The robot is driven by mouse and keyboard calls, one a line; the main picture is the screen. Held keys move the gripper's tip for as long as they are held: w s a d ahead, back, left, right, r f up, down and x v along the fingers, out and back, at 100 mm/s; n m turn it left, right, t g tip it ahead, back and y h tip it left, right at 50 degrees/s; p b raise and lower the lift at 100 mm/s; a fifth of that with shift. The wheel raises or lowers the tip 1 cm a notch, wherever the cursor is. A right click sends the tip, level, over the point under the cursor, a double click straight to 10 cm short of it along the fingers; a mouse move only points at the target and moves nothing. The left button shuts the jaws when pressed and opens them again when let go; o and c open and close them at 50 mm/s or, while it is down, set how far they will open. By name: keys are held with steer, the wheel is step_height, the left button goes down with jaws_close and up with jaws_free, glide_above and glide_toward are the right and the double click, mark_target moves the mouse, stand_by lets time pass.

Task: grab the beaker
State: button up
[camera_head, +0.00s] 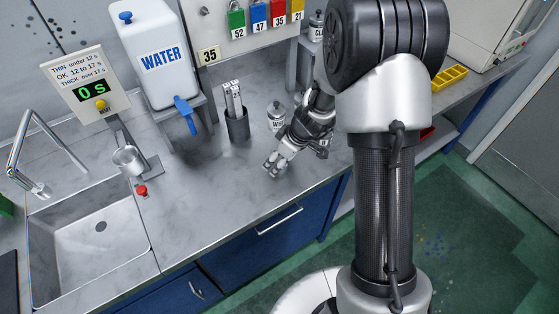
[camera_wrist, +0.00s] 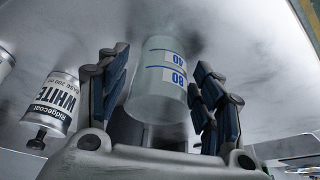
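The beaker (camera_wrist: 158,88) is a pale, translucent cylinder with blue-and-white labels reading 40 and 80, upside down in the wrist view. It lies between the two blue-padded fingers of my gripper (camera_wrist: 160,90). The fingers are spread on either side of it, and a narrow gap shows at its left side. Contact on the right side is hard to judge. In the head view my gripper (camera_head: 279,163) is low over the counter, and I cannot make out the beaker clearly there.
A white paint can (camera_wrist: 54,103) stands close beside my gripper; it also shows in the head view (camera_head: 276,117). A dark holder (camera_head: 237,125) with sticks, a water container (camera_head: 158,55), a metal cup (camera_head: 130,160) and a sink (camera_head: 85,250) are farther left. The front counter (camera_head: 205,205) is clear.

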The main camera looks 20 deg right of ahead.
steer(key=c, duration=0.7)
steer(key=shift+c, duration=0.2)
steer(key=shift+r, duration=0.15)
